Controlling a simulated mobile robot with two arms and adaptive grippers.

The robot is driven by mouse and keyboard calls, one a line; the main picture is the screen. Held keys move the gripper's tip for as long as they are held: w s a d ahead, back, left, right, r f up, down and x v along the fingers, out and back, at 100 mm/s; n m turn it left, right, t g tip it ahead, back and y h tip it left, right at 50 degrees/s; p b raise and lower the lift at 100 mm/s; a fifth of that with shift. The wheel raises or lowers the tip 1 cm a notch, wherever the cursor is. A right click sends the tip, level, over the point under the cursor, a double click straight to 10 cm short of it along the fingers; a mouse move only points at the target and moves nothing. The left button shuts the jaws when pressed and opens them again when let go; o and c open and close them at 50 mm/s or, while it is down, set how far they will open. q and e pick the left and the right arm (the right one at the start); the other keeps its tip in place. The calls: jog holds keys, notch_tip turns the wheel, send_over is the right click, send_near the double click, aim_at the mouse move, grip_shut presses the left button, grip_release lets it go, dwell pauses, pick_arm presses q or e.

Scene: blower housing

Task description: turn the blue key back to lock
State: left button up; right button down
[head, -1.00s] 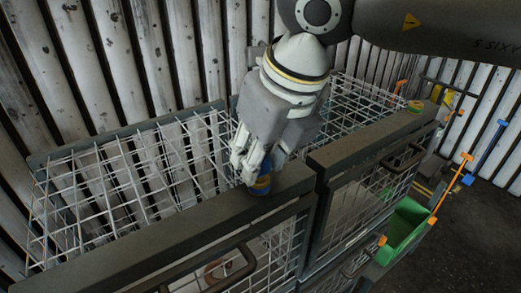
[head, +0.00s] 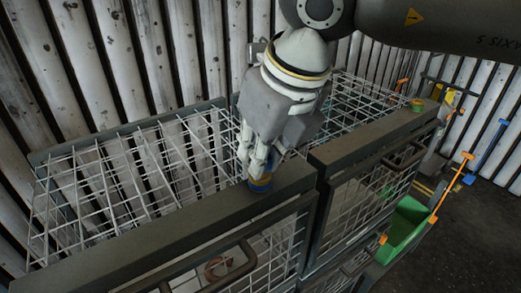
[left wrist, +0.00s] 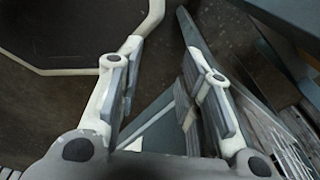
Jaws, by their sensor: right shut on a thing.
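My left gripper (left wrist: 157,97) shows in the left wrist view only. Its two fingers are wide apart, with nothing between them but the floor and part of a frame behind.
Wire-mesh cages with dark rails (head: 190,226) and bar handles (head: 232,268) stand below the arm. A green-and-yellow key (head: 416,105) sits on the far cage's rail. A green bin (head: 404,228) is at the right. A corrugated wall stands behind.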

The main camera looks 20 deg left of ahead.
jog(key=shift+f, duration=0.1)
jog(key=n+g+p, duration=0.1)
jog(key=n, duration=0.3)
jog(key=shift+g, duration=0.3)
jog(key=shift+n+y, duration=0.3)
jog(key=shift+n, duration=0.1)
jog(key=n+g+p, duration=0.1)
jog(key=n+p, duration=0.1)
jog(key=n, duration=0.1)
jog(key=shift+g, duration=0.3)
jog(key=shift+n+g+p, duration=0.3)
jog(key=shift+n+p, duration=0.15)
jog(key=shift+n, duration=0.45)
